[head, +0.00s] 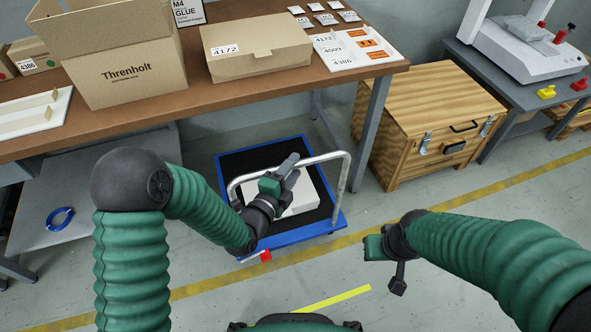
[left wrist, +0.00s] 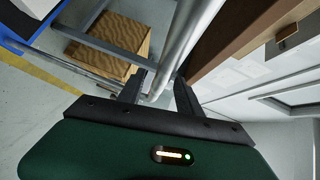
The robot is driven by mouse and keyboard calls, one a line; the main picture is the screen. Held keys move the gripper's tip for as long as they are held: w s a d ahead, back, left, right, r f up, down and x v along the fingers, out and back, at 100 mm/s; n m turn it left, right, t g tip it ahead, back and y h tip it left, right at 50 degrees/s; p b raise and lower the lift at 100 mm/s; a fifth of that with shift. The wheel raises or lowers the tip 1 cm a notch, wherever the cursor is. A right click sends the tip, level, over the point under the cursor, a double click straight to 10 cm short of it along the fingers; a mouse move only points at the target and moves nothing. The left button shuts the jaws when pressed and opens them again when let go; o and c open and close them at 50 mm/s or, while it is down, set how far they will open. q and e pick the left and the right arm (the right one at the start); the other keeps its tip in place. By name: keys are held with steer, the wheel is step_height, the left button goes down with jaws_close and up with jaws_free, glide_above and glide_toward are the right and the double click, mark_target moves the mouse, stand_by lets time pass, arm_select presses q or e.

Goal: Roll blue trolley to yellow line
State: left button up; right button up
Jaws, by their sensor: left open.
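The blue trolley (head: 222,170) stands on the floor in the middle of the head view, its platform covered by a black mat. Its bent metal handle (head: 345,178) rises on the near side. A white box (head: 303,195) lies on the mat. My left gripper (head: 290,165) is open at the handle's top bar; in the left wrist view the grey bar (left wrist: 178,45) shows between its fingers (left wrist: 158,92). A long yellow line (head: 480,193) crosses the floor just before the trolley's near edge. A shorter, brighter yellow strip (head: 335,299) lies nearer me. My right gripper (head: 385,262) hangs empty over the floor; its jaws are unclear.
A brown workbench (head: 190,98) with cartons stands behind and left of the trolley. A wooden crate (head: 400,115) stands right of the trolley, close to the bench leg (head: 372,130). A red piece (head: 265,256) is at the trolley's near edge. The floor nearer me is clear.

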arm_select(q)
steer(key=shift+x, duration=0.9)
jaws_close()
steer(key=shift+s+f, duration=0.15)
stand_by(0.6)
